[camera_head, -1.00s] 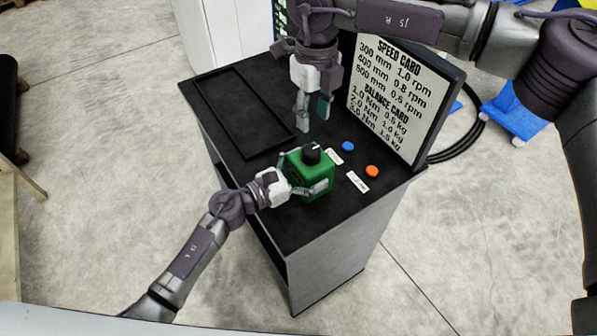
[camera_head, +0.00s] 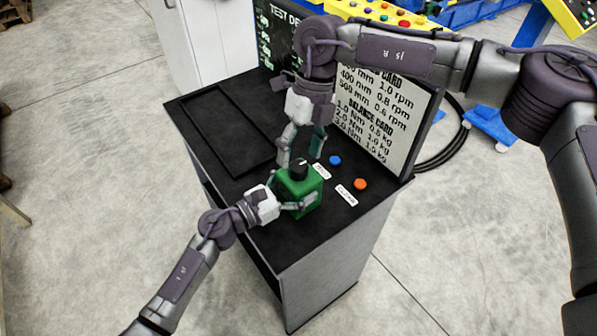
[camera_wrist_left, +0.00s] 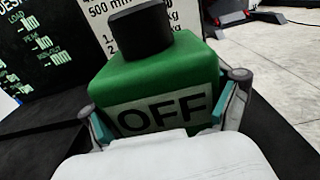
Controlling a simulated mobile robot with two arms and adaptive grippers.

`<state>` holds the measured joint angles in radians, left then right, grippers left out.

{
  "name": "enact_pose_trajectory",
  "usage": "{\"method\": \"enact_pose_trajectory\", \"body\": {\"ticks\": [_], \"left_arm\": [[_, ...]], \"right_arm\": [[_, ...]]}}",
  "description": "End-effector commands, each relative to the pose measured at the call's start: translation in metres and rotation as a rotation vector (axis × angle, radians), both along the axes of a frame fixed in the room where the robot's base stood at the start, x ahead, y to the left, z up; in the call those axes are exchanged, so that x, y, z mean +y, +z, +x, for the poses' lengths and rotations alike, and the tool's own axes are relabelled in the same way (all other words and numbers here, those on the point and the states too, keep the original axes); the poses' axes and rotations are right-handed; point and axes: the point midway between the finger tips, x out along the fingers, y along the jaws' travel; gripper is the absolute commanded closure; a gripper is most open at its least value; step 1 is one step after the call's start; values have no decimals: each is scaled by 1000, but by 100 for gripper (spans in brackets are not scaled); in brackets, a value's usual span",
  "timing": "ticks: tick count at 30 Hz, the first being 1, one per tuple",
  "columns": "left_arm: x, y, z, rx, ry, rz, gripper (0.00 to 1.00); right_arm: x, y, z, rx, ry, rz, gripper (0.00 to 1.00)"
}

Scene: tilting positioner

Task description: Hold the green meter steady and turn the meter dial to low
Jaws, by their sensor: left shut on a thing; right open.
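The green meter (camera_head: 304,193) stands upright on the black tabletop near its front edge. My left gripper (camera_head: 291,200) is shut on its body from the front left. In the left wrist view the green meter (camera_wrist_left: 155,75) sits between the two fingers, and its front label reads OFF. The black meter dial (camera_head: 298,169) is on top of the meter; the wrist view shows the dial (camera_wrist_left: 141,32) from the side, its setting not readable. My right gripper (camera_head: 300,150) is open, pointing down just above and behind the dial, apart from it as far as I can tell.
A blue button (camera_head: 335,160) and an orange button (camera_head: 360,184) with white labels are right of the meter. A speed and balance card board (camera_head: 385,115) stands behind them. An empty black tray (camera_head: 229,131) lies at the left.

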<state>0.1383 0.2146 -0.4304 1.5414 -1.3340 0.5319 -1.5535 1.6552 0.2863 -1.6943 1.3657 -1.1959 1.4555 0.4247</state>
Motion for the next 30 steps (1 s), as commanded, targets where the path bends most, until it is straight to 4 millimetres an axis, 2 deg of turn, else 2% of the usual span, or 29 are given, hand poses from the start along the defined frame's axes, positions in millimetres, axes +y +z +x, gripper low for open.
{"method": "enact_pose_trajectory", "body": {"ticks": [1, 3, 6, 10, 14, 21, 27, 30], "left_arm": [[0, 0, 0, 0, 1, 0, 63], [0, 0, 0, 0, 1, 0, 63], [0, 0, 0, 0, 1, 0, 63], [0, 0, 0, 1, 1, 1, 63], [0, 0, 0, 1, 0, 1, 63], [0, 0, 0, 1, 0, 1, 63], [0, 0, 0, 1, 0, 1, 63], [0, 0, 0, 1, -1, 1, 63]], "right_arm": [[-5, -12, -10, 101, -75, 55, 32], [-6, -24, -25, 250, -190, 140, 32], [-9, -33, -40, 466, -377, 255, 32], [-16, -39, -46, 742, -642, 388, 32], [-32, -45, -38, 1011, -931, 501, 32], [-82, -68, -6, 1407, -1405, 642, 32], [-111, -84, 8, 1563, -1605, 691, 32], [-111, -86, 11, 1587, -1635, 699, 32]]}}
